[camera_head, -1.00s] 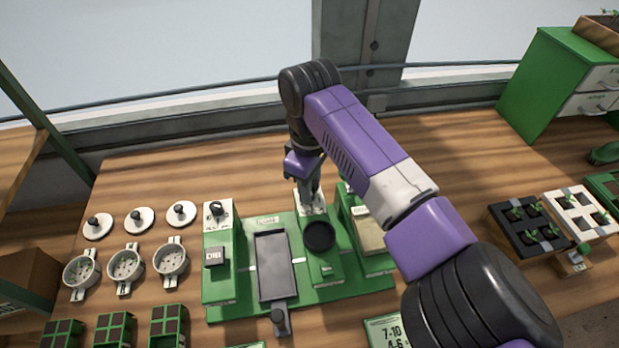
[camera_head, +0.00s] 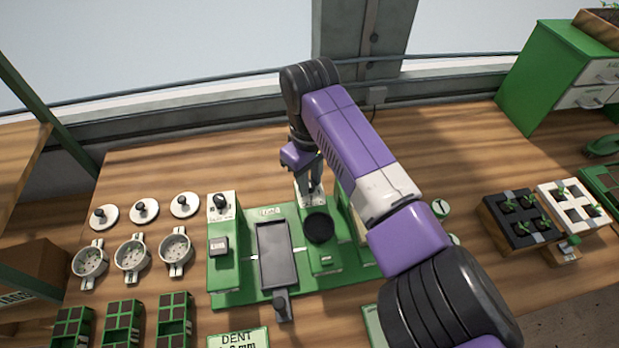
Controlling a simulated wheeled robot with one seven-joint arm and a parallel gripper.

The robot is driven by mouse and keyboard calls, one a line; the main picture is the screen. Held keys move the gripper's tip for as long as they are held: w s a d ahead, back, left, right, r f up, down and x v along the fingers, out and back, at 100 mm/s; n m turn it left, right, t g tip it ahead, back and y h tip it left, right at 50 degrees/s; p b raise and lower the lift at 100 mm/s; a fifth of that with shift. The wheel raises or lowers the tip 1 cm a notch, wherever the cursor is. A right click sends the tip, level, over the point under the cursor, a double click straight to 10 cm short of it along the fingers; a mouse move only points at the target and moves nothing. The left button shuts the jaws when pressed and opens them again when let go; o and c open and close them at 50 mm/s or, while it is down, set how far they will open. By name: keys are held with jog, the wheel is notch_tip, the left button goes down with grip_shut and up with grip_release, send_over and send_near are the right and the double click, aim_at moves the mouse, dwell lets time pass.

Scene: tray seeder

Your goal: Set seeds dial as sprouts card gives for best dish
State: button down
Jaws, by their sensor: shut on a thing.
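My gripper (camera_head: 315,188) points down at the white dial plate (camera_head: 308,195) at the back of the green seeder (camera_head: 265,214). It is shut on what I take to be the seeds dial, which the fingers hide; its setting cannot be read. Another white plate with a black knob (camera_head: 220,203) is at the seeder's back left corner. A card reading DENT (camera_head: 238,339) lies in front of the seeder. Another card (camera_head: 372,325) at the front is mostly cut off or hidden by my arm. I cannot tell which card is the sprouts card.
Several white lids (camera_head: 144,210), white strainer dishes (camera_head: 133,258) and green seed trays (camera_head: 122,322) stand on the left. A black tray (camera_head: 519,221) and a white tray (camera_head: 573,207) with seedlings are on the right. Bare wood lies behind the seeder.

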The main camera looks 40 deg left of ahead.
jog(key=c, duration=1.2)
grip_release()
jog(key=shift+r+b, duration=0.75)
jog(key=shift+r, duration=3.15)
